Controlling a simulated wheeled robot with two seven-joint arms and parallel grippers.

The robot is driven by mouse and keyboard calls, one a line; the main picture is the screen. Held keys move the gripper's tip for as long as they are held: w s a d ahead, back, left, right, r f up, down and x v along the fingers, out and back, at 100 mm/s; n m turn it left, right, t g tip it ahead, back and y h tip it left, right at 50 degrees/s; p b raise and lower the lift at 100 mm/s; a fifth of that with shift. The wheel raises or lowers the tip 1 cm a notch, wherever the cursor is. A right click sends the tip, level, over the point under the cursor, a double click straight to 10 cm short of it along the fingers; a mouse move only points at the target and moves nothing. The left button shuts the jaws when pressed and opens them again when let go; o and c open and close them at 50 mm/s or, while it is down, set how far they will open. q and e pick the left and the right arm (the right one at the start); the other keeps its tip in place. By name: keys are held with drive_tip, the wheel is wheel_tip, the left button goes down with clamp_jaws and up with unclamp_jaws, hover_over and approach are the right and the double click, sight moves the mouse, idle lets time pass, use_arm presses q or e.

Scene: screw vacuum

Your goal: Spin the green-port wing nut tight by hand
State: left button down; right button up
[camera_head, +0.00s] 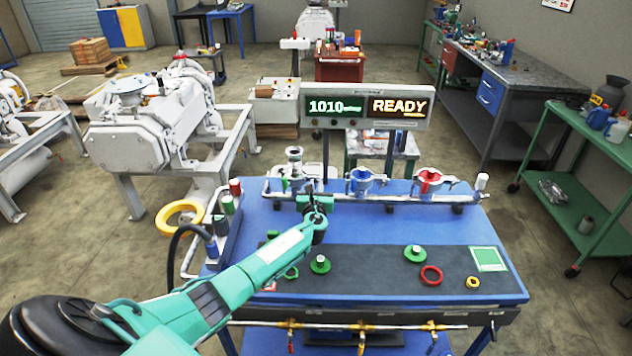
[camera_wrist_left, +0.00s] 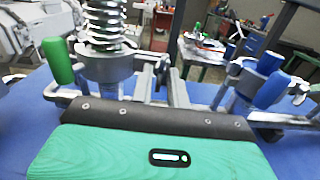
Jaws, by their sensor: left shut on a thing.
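The green port (camera_head: 294,170) is the leftmost port on the metal manifold at the table's back. In the left wrist view its metal clamp (camera_wrist_left: 105,66) carries a coil spring, with a green cylinder (camera_wrist_left: 58,60) at its left. My left gripper (camera_head: 309,186) is at the right side of this port. In the left wrist view its two narrow fingers (camera_wrist_left: 161,84) are shut on a small dark wing nut (camera_wrist_left: 161,68) beside the clamp. The fingers hide part of the nut, so its seating cannot be told. My right gripper is not in view.
The blue port (camera_head: 362,180) and red port (camera_head: 429,180) stand to the right on the manifold. A display (camera_head: 365,106) behind reads "1010" and "READY". Green caps (camera_head: 320,264), a red ring (camera_head: 431,275) and a yellow ring (camera_head: 473,282) lie on the dark mat.

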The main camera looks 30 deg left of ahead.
use_arm(q)
drive_tip(key=shift+m+p, duration=1.6)
drive_tip(key=shift+m, duration=1.1)
drive_tip(key=c, duration=1.4)
unclamp_jaws()
drive_tip(key=shift+s, duration=0.1)
drive_tip(key=v, duration=1.3)
drive_tip(key=shift+s+d+b, duration=0.1)
drive_tip(key=shift+s+b, duration=0.2)
drive_tip(key=shift+b, duration=0.05)
